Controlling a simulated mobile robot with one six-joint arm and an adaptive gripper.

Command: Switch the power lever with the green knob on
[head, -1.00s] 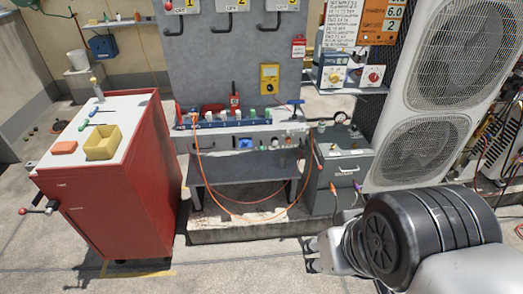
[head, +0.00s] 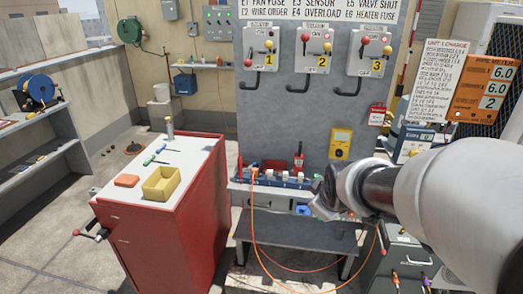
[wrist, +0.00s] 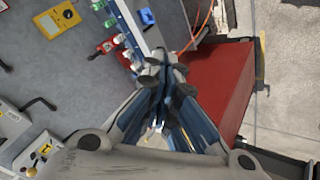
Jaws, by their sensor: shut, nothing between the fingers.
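Three light switch boxes hang on the grey panel at the top of the head view, numbered 1 (head: 259,44), 2 (head: 314,48) and 3 (head: 371,52). Each carries small coloured round parts and a bent black handle below it. Which of them bears the green knob is too small to tell. Part of one box with a yellow label shows in the wrist view (wrist: 40,152), at the lower left. My gripper (head: 325,198) is below the boxes, in front of the lower panel, apart from them. In the wrist view its fingers (wrist: 160,66) are together and empty.
A blue rail (head: 285,180) with several fittings runs below the panel, near my gripper. A yellow meter (head: 341,143) hangs on the panel. A red cabinet (head: 190,235) with a yellow bin (head: 165,183) stands left. An orange hose (head: 254,225) hangs in front of the bench.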

